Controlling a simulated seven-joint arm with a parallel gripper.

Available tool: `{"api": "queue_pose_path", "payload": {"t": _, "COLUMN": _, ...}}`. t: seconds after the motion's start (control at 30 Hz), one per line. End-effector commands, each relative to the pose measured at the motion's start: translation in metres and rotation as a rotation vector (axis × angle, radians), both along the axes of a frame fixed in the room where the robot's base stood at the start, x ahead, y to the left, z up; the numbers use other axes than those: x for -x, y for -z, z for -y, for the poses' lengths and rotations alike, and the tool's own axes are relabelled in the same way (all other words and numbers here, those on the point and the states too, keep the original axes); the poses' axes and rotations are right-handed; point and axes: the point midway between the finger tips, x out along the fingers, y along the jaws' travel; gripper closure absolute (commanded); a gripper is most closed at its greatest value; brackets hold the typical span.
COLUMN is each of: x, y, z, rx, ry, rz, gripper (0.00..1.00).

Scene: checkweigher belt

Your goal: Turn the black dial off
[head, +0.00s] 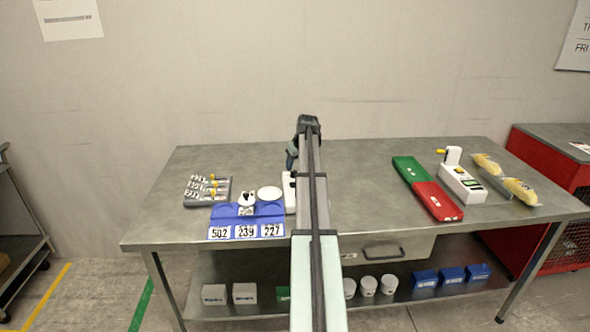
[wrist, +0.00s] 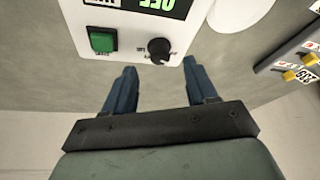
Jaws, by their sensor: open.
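The black dial (wrist: 159,50) sits on the face of a white control box (wrist: 134,30), with a pointer mark and small lettering around it. A square green button (wrist: 103,40) is beside it, and part of a green display (wrist: 165,8) shows at the top edge, its text upside down. My gripper (wrist: 159,66) is open, its two blue fingers spread to either side of the dial in the picture; contact cannot be told. In the head view my arm hides most of the white box (head: 289,192), and the dial cannot be made out.
Left of the box are a blue tray (head: 222,221) with number cards, a white disc (head: 270,193) and a grey rack (head: 208,200) with yellow-tipped parts. Right are a green and red strip (head: 435,200), another white device (head: 462,184) and yellow bags (head: 519,191). The table (head: 365,180) between is clear.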

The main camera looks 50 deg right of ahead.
Motion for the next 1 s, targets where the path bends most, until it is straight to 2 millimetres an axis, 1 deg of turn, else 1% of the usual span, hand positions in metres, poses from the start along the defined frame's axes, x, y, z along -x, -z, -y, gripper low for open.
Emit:
{"api": "queue_pose_path", "payload": {"t": 0.03, "x": 0.005, "y": -0.011, "z": -0.002, "rx": 0.002, "ry": 0.000, "rz": 0.002, "gripper": 0.43}}
{"api": "queue_pose_path", "payload": {"t": 0.2, "x": 0.017, "y": -0.042, "z": -0.006, "rx": 0.002, "ry": 0.000, "rz": 0.002, "gripper": 0.43}}
{"api": "queue_pose_path", "payload": {"t": 0.43, "x": 0.029, "y": -0.075, "z": -0.012, "rx": 0.000, "ry": 0.000, "rz": 0.001, "gripper": 0.43}}
{"api": "queue_pose_path", "payload": {"t": 0.67, "x": 0.034, "y": -0.090, "z": -0.014, "rx": 0.000, "ry": 0.000, "rz": 0.000, "gripper": 0.43}}
{"api": "queue_pose_path", "payload": {"t": 1.0, "x": 0.035, "y": -0.092, "z": -0.014, "rx": 0.000, "ry": 0.000, "rz": 0.000, "gripper": 0.43}}
